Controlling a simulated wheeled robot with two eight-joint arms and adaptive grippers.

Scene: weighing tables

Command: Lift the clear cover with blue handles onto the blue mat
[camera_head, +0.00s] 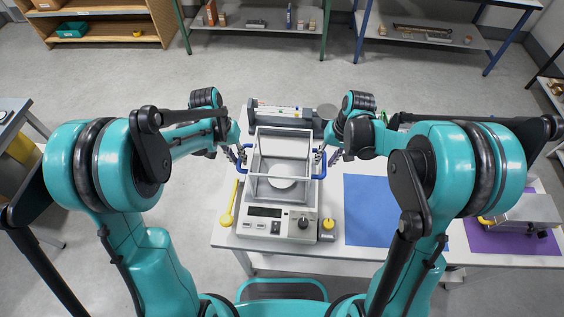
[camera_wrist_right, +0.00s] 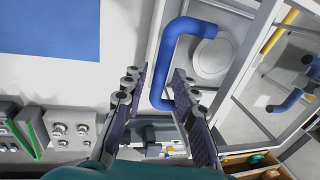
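The clear cover (camera_head: 283,142) is a box with a pale frame. It stands on the weighing scale (camera_head: 262,226), over a round pan (camera_head: 283,183). A blue handle (camera_head: 320,166) is on its right side and another (camera_head: 245,160) on its left. My right gripper (camera_head: 328,157) is at the right handle. In the right wrist view its fingers (camera_wrist_right: 163,100) are spread, with the blue handle (camera_wrist_right: 172,52) between them and a gap showing. My left gripper (camera_head: 240,156) is at the left handle; its finger gap is too small to judge. The blue mat (camera_head: 370,211) lies flat and empty, right of the scale.
A yellow spoon-like tool (camera_head: 230,204) lies left of the scale, and a small yellow-topped item (camera_head: 327,227) at its right. A grey device (camera_head: 279,112) stands behind. A purple mat (camera_head: 500,239) with a metal device (camera_head: 526,215) is far right.

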